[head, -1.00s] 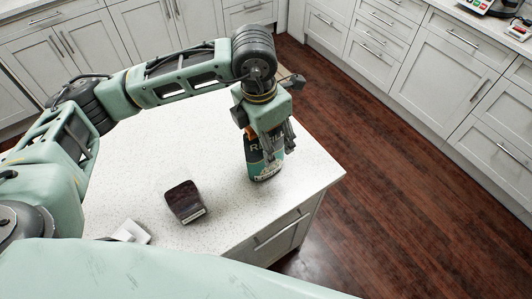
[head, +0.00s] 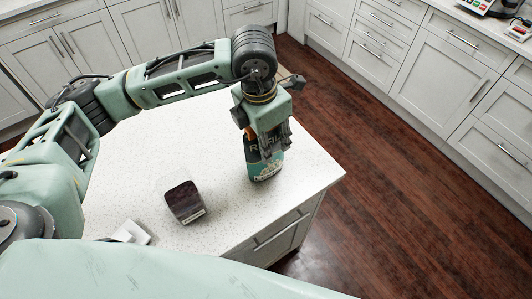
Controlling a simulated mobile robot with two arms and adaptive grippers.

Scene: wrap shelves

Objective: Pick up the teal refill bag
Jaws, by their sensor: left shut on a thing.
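The teal refill bag (head: 264,168) stands upright on the white speckled counter near its right end. It has a dark upper part, an orange patch near the top and a teal lower part with pale print. My left gripper (head: 270,142) points down over the bag from above, its fingers shut on the upper part of it. The fingers and hand hide the bag's top and some of its lettering. My right gripper is not in view.
A dark container with a pale label (head: 185,202) stands on the counter (head: 215,235) left of the bag. A small white object (head: 131,232) lies near the front left. The counter's right edge is close to the bag, with wood floor (head: 385,170) beyond.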

